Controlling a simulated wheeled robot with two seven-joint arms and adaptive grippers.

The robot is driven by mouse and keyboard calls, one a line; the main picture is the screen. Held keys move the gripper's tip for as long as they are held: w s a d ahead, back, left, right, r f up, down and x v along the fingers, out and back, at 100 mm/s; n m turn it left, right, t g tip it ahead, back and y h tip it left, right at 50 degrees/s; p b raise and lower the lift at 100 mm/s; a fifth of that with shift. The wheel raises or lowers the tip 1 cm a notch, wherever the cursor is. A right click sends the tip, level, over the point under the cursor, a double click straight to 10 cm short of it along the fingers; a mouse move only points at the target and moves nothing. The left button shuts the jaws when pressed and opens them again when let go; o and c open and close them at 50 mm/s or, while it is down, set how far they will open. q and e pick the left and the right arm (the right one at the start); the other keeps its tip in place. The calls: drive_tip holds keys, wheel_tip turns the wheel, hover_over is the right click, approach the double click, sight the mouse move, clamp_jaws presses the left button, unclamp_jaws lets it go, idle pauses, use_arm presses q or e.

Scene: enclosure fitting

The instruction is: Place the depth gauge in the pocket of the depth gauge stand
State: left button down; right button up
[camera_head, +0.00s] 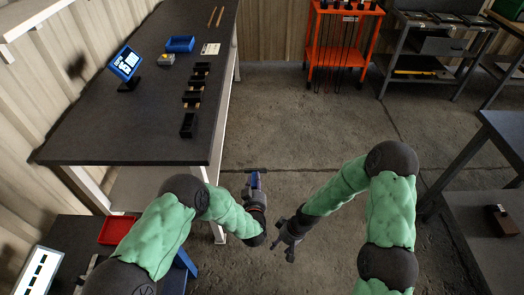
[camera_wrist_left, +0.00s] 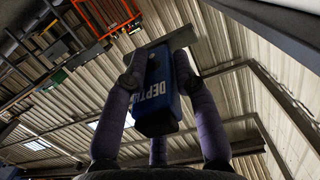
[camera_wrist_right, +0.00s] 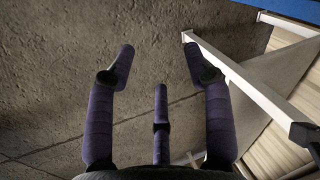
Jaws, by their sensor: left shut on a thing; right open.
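The depth gauge (camera_wrist_left: 160,88) has a blue body with white lettering that starts "DEPT", and a grey bar across its far end. My left gripper (camera_wrist_left: 157,68) is shut on it, with fingers on both sides of the body. I cannot tell for sure which thing is the depth gauge stand.
The dark table (camera_head: 125,130) carries several black holders (camera_head: 188,125) in a row, a blue bin (camera_head: 180,44) and a tablet (camera_head: 126,64). A red tray (camera_head: 116,230) is at lower left. An orange cart (camera_head: 341,45) stands at the back. The central floor is clear.

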drive_tip(key=w+a+r+n+h, duration=0.1)
drive_tip(key=w+r+n+h, duration=0.1)
drive_tip(key=w+r+n, duration=0.85)
wheel_tip(320, 180, up, 17)
drive_tip(key=n+t+h, duration=0.2)
drive_tip(key=n, duration=0.1)
hover_over(263, 169)
drive_tip(key=s, duration=0.1)
drive_tip(key=shift+a+f, duration=0.1)
drive_tip(key=f, duration=0.8)
drive_tip(key=w+f, duration=0.1)
drive_tip(key=f, duration=0.3)
drive_tip(key=shift+w, duration=0.1)
